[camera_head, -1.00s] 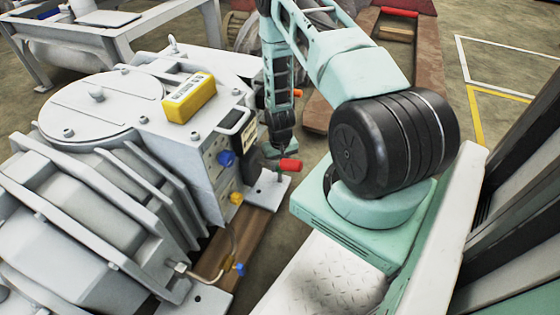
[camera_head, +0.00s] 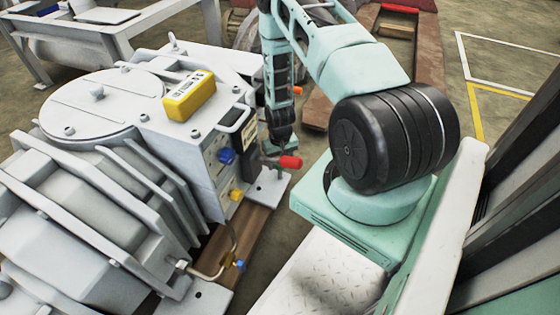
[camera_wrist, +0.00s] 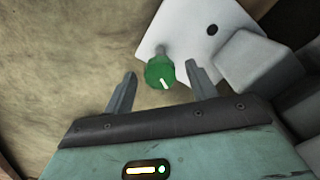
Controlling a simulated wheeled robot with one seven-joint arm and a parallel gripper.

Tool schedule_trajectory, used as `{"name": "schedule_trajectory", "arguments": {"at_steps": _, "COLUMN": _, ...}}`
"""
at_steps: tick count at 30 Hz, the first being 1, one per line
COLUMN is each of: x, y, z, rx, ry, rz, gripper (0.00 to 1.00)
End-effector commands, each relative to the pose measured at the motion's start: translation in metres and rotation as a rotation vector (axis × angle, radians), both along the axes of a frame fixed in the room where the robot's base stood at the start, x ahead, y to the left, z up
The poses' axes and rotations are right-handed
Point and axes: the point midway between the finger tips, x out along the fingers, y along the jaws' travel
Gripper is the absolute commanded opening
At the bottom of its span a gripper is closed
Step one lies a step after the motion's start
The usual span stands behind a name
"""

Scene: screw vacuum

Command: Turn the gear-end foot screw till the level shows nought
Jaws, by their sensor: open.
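The yellow level (camera_head: 189,96) lies on top of the grey pump (camera_head: 105,200); its reading is too small to make out. A green screw knob (camera_wrist: 160,72) with a white mark shows in the wrist view, at the edge of a pale foot plate (camera_wrist: 196,28). My gripper (camera_wrist: 160,75) is open, one finger on each side of the knob in the picture. I cannot tell how far the fingertips are above it, and no contact shows.
Grey blocky parts (camera_wrist: 262,72) lie close to the right finger in the wrist view. A grey bench (camera_head: 95,50) stands behind.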

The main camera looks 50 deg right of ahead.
Motion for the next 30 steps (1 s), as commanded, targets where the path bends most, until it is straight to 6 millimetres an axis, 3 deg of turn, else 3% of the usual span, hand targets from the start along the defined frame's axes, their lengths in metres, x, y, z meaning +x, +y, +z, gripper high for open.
{"name": "schedule_trajectory", "arguments": {"at_steps": 5, "x": 0.001, "y": -0.001, "z": 0.029, "rx": -0.001, "ry": -0.003, "rz": 0.000, "gripper": 0.57}}
{"name": "schedule_trajectory", "arguments": {"at_steps": 15, "x": 0.001, "y": 0.000, "z": 0.110, "rx": -0.001, "ry": -0.003, "rz": 0.000, "gripper": 0.57}}
{"name": "schedule_trajectory", "arguments": {"at_steps": 21, "x": 0.001, "y": 0.000, "z": 0.149, "rx": -0.001, "ry": -0.002, "rz": 0.000, "gripper": 0.57}}
{"name": "schedule_trajectory", "arguments": {"at_steps": 30, "x": 0.000, "y": 0.000, "z": 0.171, "rx": 0.000, "ry": 0.001, "rz": 0.000, "gripper": 0.57}}
